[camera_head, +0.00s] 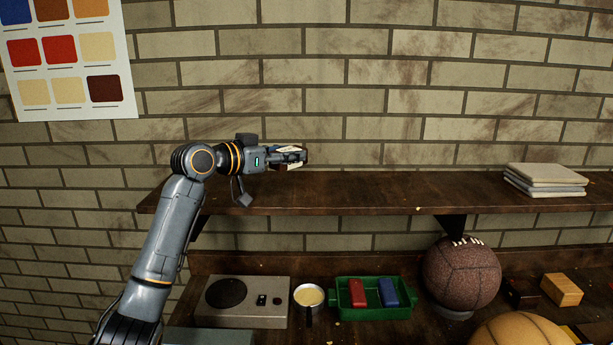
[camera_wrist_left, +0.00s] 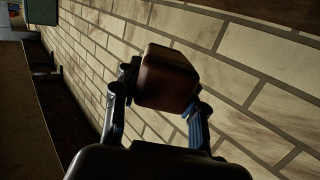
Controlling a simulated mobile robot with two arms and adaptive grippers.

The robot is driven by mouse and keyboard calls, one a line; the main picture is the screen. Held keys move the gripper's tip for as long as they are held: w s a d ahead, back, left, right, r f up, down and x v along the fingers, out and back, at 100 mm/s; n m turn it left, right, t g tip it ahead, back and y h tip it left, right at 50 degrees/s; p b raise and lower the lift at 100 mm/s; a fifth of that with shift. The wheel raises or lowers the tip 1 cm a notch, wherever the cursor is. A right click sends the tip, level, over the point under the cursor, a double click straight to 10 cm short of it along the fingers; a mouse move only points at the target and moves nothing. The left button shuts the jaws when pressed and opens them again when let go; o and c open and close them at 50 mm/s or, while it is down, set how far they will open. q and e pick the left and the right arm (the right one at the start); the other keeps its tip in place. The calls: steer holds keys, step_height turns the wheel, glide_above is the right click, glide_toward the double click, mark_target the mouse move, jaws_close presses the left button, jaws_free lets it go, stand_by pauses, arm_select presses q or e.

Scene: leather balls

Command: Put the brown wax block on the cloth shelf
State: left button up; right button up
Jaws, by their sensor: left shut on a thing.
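The brown wax block (camera_wrist_left: 168,78) is between the fingers of my left gripper (camera_wrist_left: 160,100) in the left wrist view. In the head view, my left gripper (camera_head: 292,156) is shut and points right, at the left part of the upper wooden shelf (camera_head: 400,190). Only a small dark part of the block shows at its fingertips there. The gripper appears above the shelf board; the exact gap cannot be told. Folded pale cloths (camera_head: 545,178) lie stacked at the right end of this shelf. My right gripper is not in view.
Below, the bench holds a grey hot plate (camera_head: 242,300), a pan (camera_head: 309,296), a green tray (camera_head: 374,311) with red and blue blocks, a brown ball (camera_head: 461,276), a tan ball (camera_head: 520,332) and small blocks (camera_head: 561,289). The shelf is bare between gripper and cloths.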

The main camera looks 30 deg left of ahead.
mark_target(302, 197)
arm_select(q)
steer(key=f, duration=0.1)
steer(key=w+d+f, duration=0.1)
steer(key=w+f+p, duration=0.1)
steer(key=shift+d+f, duration=0.3)
steer(key=shift+d, duration=0.05)
steer(key=shift+w+d+f, duration=0.1)
steer(key=shift+f, duration=0.15)
steer(key=f, duration=0.1)
steer(key=f+p, duration=0.2)
steer(key=shift+w+d, duration=0.35)
steer(key=shift+w, duration=0.05)
steer(key=shift+s+f, duration=0.1)
steer(key=shift+f, duration=0.4)
steer(key=shift+a, duration=0.1)
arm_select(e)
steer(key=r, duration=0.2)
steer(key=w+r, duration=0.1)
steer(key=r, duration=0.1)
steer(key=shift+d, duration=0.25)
arm_select(q)
steer(key=o, duration=0.9)
steer(key=shift+f, duration=0.15)
steer(key=o, duration=0.4)
steer(key=shift+c, duration=0.2)
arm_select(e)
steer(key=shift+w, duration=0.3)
